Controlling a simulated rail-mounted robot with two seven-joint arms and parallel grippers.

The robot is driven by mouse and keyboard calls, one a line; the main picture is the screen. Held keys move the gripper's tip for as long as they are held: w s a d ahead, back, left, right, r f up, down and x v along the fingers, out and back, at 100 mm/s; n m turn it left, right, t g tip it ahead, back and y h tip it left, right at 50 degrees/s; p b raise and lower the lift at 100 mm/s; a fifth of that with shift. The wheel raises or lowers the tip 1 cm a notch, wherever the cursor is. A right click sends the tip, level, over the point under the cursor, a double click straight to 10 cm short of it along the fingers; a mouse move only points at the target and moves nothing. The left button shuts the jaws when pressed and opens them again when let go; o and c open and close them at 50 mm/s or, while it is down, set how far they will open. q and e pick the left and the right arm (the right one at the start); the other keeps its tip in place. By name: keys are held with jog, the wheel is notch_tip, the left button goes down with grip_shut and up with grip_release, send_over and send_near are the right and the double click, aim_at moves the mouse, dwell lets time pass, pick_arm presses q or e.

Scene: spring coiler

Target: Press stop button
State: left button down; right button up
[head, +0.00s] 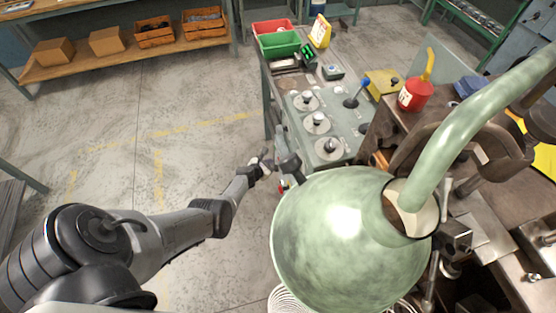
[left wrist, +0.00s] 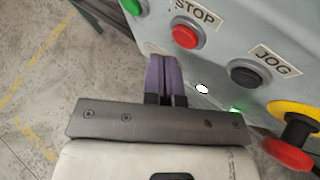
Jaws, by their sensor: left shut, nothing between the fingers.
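The red stop button (left wrist: 185,36) shows in the left wrist view on a grey-green panel, under a label reading STOP. My left gripper (left wrist: 163,60) is shut, its purple fingertips together, with nothing between them. The tips are just below and left of the button in that picture; I cannot tell whether they touch the panel. In the head view my left gripper (head: 264,163) is beside the machine's left side. The stop button cannot be made out clearly there. My right gripper is not in view.
A black JOG button (left wrist: 247,73) is right of the stop button, a green button (left wrist: 131,6) left of it. A red mushroom button (left wrist: 290,154) with a yellow collar is lower right. A large green lamp shade (head: 345,225) covers part of the machine. Open floor (head: 130,160) lies left.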

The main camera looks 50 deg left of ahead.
pick_arm(q)
jog(key=shift+w, duration=0.1)
jog(key=shift+w+d, duration=0.15)
jog(key=shift+w, duration=0.15)
dwell(0.6)
jog(key=shift+w+d+b, duration=0.15)
jog(key=shift+w+b, duration=0.2)
jog(key=shift+b, duration=0.05)
jog(key=shift+s, duration=0.1)
dwell(0.6)
jog(key=shift+s+a+p, duration=0.3)
jog(key=shift+s, duration=0.35)
